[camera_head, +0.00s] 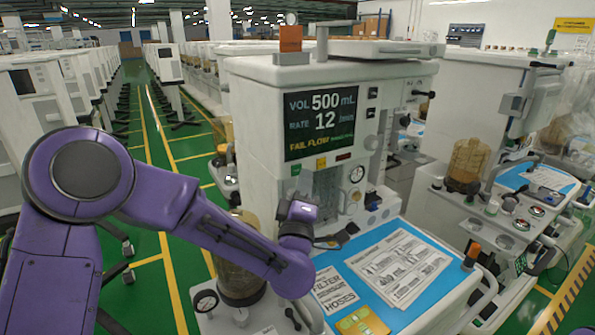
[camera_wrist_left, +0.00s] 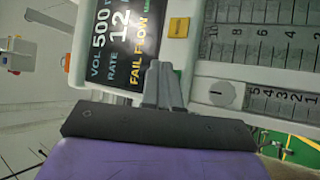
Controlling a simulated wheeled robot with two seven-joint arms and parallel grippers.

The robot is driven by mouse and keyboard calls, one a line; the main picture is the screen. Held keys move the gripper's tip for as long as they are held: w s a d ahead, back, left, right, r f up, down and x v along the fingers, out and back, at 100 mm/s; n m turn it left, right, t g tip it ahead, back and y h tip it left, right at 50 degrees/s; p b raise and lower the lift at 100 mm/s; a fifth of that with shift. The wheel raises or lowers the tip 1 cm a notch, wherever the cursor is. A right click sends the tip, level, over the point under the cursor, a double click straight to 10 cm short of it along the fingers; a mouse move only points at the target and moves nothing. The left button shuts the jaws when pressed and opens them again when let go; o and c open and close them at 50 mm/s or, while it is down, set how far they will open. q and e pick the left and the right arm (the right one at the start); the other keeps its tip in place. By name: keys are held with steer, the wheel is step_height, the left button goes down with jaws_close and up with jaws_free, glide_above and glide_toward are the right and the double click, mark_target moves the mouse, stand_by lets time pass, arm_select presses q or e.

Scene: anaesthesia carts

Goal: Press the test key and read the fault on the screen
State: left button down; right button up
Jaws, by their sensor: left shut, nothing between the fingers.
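The screen (camera_head: 321,124) on the front of the white cart (camera_head: 270,85) reads VOL 500 mL, RATE 12 /min and, in yellow, FAIL FLOW, with small green text beside it. Below it are a green key (camera_head: 296,169), a yellow key (camera_head: 321,163) and a red one (camera_head: 343,156); I cannot read their labels. My left gripper (camera_head: 342,236) is in front of the cart, below the keys. In the left wrist view its fingers (camera_wrist_left: 163,70) are shut and empty, pointing toward the panel near the screen and yellow key (camera_wrist_left: 179,27). My right gripper is not in view.
A blue work surface (camera_head: 400,305) with printed sheets (camera_head: 395,268) lies below the panel. A gauge (camera_head: 356,174) and knobs are right of the keys. An orange block (camera_head: 291,39) stands on top. Another cart (camera_head: 465,75) is at right; a green aisle (camera_head: 140,110) is at left.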

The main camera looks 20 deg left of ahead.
arm_select(q)
steer(key=shift+w+a, duration=0.1)
stand_by(0.5)
steer(key=shift+w+a, duration=0.2)
steer(key=shift+a, duration=0.05)
steer(key=shift+w+a, duration=0.25)
steer(key=shift+a, duration=0.1)
stand_by(0.7)
stand_by(0.3)
steer(key=shift+s+d+b, duration=0.55)
steer(key=shift+d, duration=0.15)
steer(key=shift+s+d+b, duration=0.45)
steer(key=shift+s+d, duration=0.35)
steer(key=shift+d, duration=0.2)
steer(key=shift+s+d+b, duration=0.4)
steer(key=shift+s+d, duration=0.35)
steer(key=shift+d, duration=0.2)
